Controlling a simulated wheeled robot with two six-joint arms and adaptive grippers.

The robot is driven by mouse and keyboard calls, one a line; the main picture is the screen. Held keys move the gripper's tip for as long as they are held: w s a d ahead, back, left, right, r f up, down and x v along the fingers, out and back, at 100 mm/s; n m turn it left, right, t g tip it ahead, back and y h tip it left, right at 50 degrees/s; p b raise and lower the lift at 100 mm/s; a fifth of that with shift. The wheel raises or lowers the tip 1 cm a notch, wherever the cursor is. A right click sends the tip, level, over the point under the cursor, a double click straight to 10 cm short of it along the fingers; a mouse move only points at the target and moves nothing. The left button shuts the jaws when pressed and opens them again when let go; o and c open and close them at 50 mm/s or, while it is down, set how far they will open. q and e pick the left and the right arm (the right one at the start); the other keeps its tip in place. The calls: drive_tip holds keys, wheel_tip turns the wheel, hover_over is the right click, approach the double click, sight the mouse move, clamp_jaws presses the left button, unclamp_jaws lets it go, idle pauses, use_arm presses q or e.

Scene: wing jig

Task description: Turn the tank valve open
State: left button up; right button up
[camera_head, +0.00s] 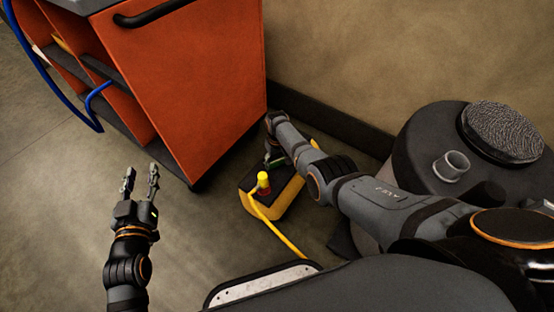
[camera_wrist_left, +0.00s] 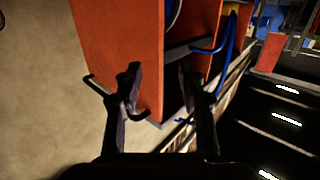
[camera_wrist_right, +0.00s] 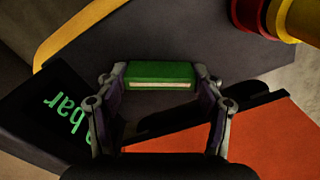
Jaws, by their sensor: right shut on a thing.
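A black and yellow unit (camera_head: 288,196) sits on the floor beside the orange cabinet. My right gripper (camera_wrist_right: 162,84) reaches down over its far end and is shut on a green bar-shaped handle (camera_wrist_right: 160,69), which appears to be the tank valve. Its fingers sit at the handle's two ends. In the head view my right arm hides most of the handle. How far the valve is turned cannot be told. My left gripper (camera_head: 141,173) is open and empty, over the floor left of the unit; its spread fingers also show in the left wrist view (camera_wrist_left: 160,80).
A dark display with green "bar" lettering (camera_wrist_right: 68,118) is beside the handle. A yellow hose (camera_head: 276,230) runs from a red and yellow fitting (camera_head: 263,182). The orange cabinet (camera_head: 190,85) stands close behind. Open floor (camera_head: 60,215) lies left.

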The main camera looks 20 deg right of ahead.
sight(277, 160)
drive_tip(key=n, duration=0.2)
drive_tip(key=shift+n, duration=0.4)
use_arm(q)
wheel_tip(277, 160, down, 6)
drive_tip(key=s+g, duration=0.2)
drive_tip(key=shift+g+p, duration=0.3)
drive_tip(key=shift+g, duration=0.1)
use_arm(e)
drive_tip(key=shift+n, duration=1.5)
use_arm(q)
drive_tip(key=shift+s+d+f, duration=0.1)
drive_tip(key=shift+s, duration=0.05)
use_arm(e)
drive_tip(key=o, duration=1.2)
drive_tip(key=shift+c, duration=0.2)
drive_tip(key=shift+r, duration=0.1)
wheel_tip(277, 160, up, 12)
